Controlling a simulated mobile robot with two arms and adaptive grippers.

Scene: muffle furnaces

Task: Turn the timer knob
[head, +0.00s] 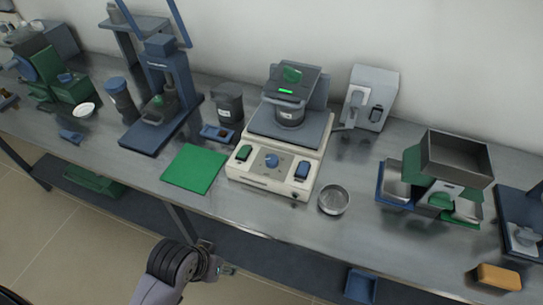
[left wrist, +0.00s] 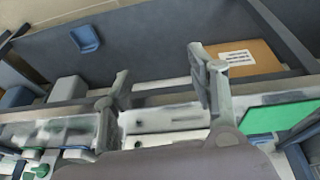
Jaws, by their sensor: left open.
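A cream bench device (head: 262,183) with a grey platform stands at the middle of the metal bench. My left gripper (head: 228,269) is in front of the bench, below and apart from the knob. In the left wrist view its two fingers (left wrist: 160,72) are spread with nothing between them. The knob cannot be made out there. My right gripper is not in view.
A green mat (head: 194,169) lies left of the device, and a round metal dish (head: 334,199) stands close on its right. A blue press (head: 160,95) stands behind the mat. A blue bin (head: 360,286) is below the bench. The bench's front edge lies between my gripper and the device.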

